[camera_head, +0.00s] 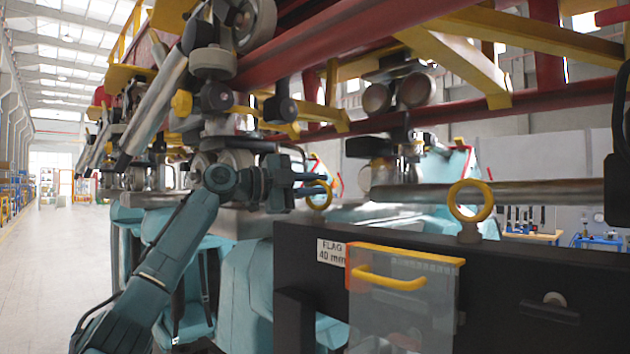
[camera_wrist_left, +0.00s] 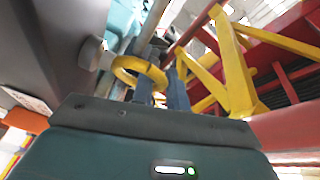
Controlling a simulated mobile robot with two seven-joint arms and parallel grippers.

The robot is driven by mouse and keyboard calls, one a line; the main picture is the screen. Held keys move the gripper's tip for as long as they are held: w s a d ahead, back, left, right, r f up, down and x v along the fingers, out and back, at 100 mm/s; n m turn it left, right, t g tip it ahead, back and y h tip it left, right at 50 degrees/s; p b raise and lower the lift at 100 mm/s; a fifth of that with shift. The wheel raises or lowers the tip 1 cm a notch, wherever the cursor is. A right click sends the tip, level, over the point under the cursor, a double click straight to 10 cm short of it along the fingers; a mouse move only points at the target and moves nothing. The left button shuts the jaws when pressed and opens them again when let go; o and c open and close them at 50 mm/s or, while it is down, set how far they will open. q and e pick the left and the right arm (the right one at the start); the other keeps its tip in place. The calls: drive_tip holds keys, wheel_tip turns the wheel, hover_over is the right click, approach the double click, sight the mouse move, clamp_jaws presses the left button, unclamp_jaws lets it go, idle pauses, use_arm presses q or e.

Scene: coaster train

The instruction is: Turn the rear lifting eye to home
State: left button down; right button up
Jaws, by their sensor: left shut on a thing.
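My left gripper (camera_head: 322,184) reaches in from the left, its blue fingers shut on a yellow lifting eye (camera_head: 318,204). In the left wrist view the ring of this eye (camera_wrist_left: 126,76) passes between the two fingers (camera_wrist_left: 161,82), and its grey round base sits on the dark panel at left. A second yellow lifting eye (camera_head: 471,216) stands upright on the top edge of the black panel, nearer to me and apart from the gripper. Which eye is the rear one is not marked. My right gripper is not in view.
The black panel (camera_head: 530,275) carries a "FLAG 40 mm" label (camera_head: 331,250) and a clear flap with a yellow handle (camera_head: 392,279). A metal bar (camera_head: 540,192) runs behind the near eye. Red and yellow beams (camera_head: 470,45) hang overhead. The aisle floor (camera_head: 45,270) at left is clear.

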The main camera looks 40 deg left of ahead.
use_arm(q)
drive_tip(key=shift+a+r+m+g+h, duration=0.15)
drive_tip(key=shift+m+g+h, duration=0.5)
drive_tip(key=shift+m+h, duration=0.35)
drive_tip(key=shift+d+r+m+g+h, duration=0.15)
drive_tip(key=shift+m+g+h, duration=0.55)
drive_tip(key=shift+h, duration=0.5)
drive_tip(key=shift+r, duration=0.1)
drive_tip(key=c, duration=1.5)
unclamp_jaws()
drive_tip(key=shift+w+a, duration=0.1)
drive_tip(key=shift+o, duration=0.2)
drive_tip(key=shift+f+g, duration=0.25)
